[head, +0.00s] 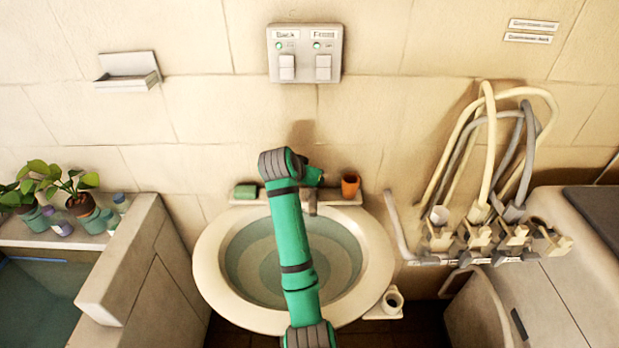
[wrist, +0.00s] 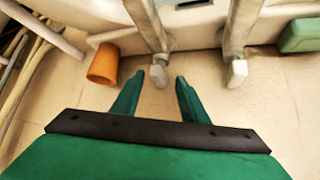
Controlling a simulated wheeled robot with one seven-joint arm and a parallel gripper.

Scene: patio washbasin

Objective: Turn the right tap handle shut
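The washbasin (head: 210,265) stands against the tiled wall. In the head view my green arm crosses it and hides most of the taps; one metal tap part (head: 310,200) shows beside the arm. The wrist view looks turned around, with the cup at left. There, two metal tap pieces with pale ends show: one (wrist: 151,25) in line with my gripper, seemingly the right tap, and another (wrist: 240,30) farther right. My gripper (wrist: 158,82) is open and empty. The near tap's pale end (wrist: 160,76) appears between the fingertips; I cannot tell whether they touch.
An orange cup (head: 350,184) stands on the basin's back ledge, close to my gripper, also in the wrist view (wrist: 103,64). A green block (head: 245,192) lies on the ledge's left. Hoses and valves (head: 480,235) are at right, plants (head: 75,195) at left.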

